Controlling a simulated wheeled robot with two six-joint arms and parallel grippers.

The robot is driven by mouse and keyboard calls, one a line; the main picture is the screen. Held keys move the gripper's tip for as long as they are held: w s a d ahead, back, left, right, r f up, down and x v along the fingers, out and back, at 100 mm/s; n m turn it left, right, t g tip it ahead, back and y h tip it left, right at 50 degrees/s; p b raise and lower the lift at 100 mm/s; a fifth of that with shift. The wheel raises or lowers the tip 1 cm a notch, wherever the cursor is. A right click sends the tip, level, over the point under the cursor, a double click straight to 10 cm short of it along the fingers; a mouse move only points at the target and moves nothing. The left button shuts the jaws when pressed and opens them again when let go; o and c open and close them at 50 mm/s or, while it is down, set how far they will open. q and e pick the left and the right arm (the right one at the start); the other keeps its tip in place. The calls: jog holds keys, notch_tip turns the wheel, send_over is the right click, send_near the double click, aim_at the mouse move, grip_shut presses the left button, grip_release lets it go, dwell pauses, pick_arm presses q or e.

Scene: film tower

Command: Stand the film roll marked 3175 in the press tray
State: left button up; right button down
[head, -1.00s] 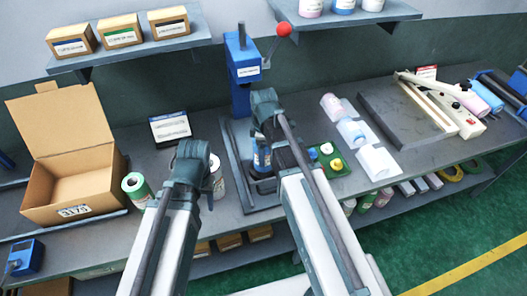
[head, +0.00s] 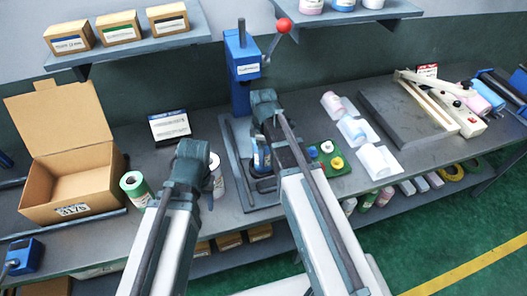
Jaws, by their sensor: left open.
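A roll with a green wrap and white end (head: 135,188) stands on the bench beside the open carton marked 3175. A second, pale roll (head: 217,182) is partly hidden behind my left gripper (head: 193,150). I cannot read a number on either roll. My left gripper is open, over the bench between these rolls. The grey press tray (head: 237,190) lies below the blue press (head: 241,75). A blue and white item (head: 262,158) in it is partly hidden by my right arm. My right gripper (head: 264,100) is in front of the press; its jaws are not clear.
The open carton (head: 70,190) stands on the left. A label stand (head: 169,126) is behind my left gripper. A green tray with coloured caps (head: 325,158) and pale rolls in holders (head: 360,133) lie right of the press. A sealer (head: 440,105) is farther right.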

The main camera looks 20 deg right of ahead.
jog(key=shift+f+b, duration=1.5)
grip_release()
jog(key=shift+r, duration=0.1)
notch_tip(320, 180, up, 14)
jog(key=p, duration=1.4)
jog(key=shift+f, duration=0.2)
jog(key=s+m, duration=0.9)
jog(key=m, duration=0.4)
jog(key=s+a+f+n+h+b, duration=0.1)
jog(key=s+a+f+n+b, duration=0.2)
jog(key=a+f+b, duration=0.6)
jog(key=shift+s+a+n, duration=0.3)
jog(key=shift+s+a, duration=0.45)
jog(key=shift+s, duration=0.4)
